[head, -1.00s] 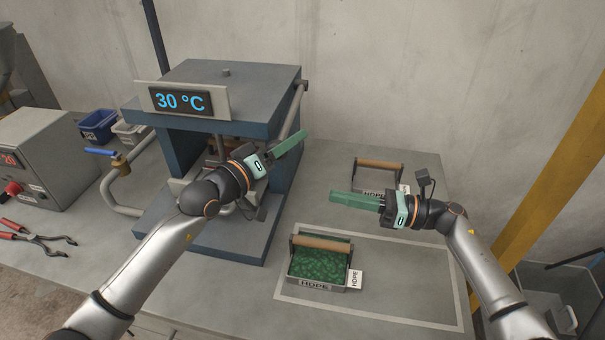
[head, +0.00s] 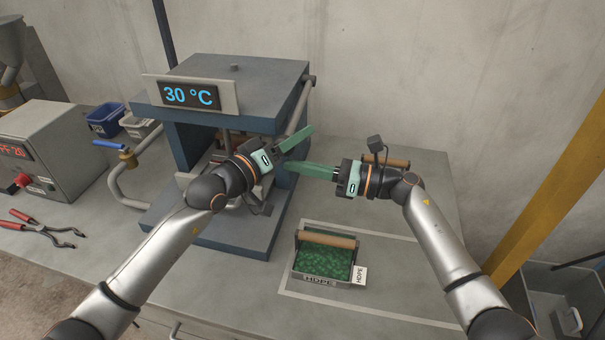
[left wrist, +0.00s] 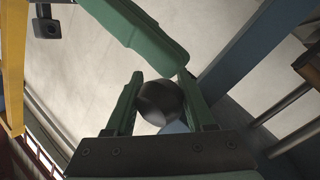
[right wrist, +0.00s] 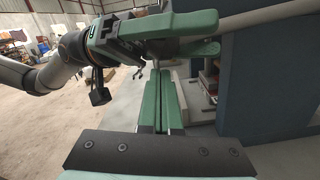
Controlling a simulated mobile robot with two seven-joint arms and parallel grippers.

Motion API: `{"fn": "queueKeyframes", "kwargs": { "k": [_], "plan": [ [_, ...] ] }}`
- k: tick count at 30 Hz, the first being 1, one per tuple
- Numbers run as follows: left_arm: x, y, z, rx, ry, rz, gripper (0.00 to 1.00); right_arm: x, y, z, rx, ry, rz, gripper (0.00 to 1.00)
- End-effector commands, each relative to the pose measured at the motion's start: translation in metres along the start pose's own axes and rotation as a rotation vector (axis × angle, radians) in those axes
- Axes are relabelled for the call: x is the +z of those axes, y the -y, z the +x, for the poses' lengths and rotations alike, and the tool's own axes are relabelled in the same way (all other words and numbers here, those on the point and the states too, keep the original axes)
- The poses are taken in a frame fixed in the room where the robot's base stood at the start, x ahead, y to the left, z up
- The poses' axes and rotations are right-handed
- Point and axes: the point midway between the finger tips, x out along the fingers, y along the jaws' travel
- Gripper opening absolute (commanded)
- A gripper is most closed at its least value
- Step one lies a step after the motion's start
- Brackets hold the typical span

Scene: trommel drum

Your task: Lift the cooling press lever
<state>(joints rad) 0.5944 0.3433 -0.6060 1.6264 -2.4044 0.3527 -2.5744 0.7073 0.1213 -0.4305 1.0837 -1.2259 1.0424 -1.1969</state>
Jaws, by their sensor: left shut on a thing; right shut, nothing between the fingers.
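The cooling press (head: 235,75) is a blue-grey frame with a "30 °C" display. Its grey lever (head: 301,105) runs down from a pivot at the upper right side of the press. My left gripper (head: 296,138) is shut on the lever's lower end; the left wrist view shows the round dark end of the lever (left wrist: 160,102) between its fingers. My right gripper (head: 292,168) is shut and empty, its fingers just below the left gripper's and pointing at the press. In the right wrist view the lever (right wrist: 265,18) runs right from the left gripper (right wrist: 195,35).
An HDPE tray (head: 318,280) of green flakes with a wooden handle stands in the outlined area. Another wooden handle (head: 398,162) shows partly behind my right gripper. A control box (head: 38,150), pliers (head: 45,230) and a blue-handled valve (head: 125,152) are at left.

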Motion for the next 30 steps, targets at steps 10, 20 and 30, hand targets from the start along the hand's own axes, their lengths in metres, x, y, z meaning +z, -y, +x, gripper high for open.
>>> {"fn": "queueKeyframes", "kwargs": {
  "k": [10,20,30],
  "plan": [
    [-0.003,-0.003,0.000,0.006,-0.006,0.002,0.00,0.004,-0.001,0.000,0.000,0.001,-0.002,0.00],
    [-0.002,-0.002,0.000,0.004,-0.005,0.002,0.00,0.017,-0.008,0.001,0.001,0.007,-0.002,0.00],
    [-0.001,-0.001,0.000,0.001,-0.001,0.001,0.83,0.019,-0.008,0.001,0.002,0.009,-0.004,0.00]
  ]
}}
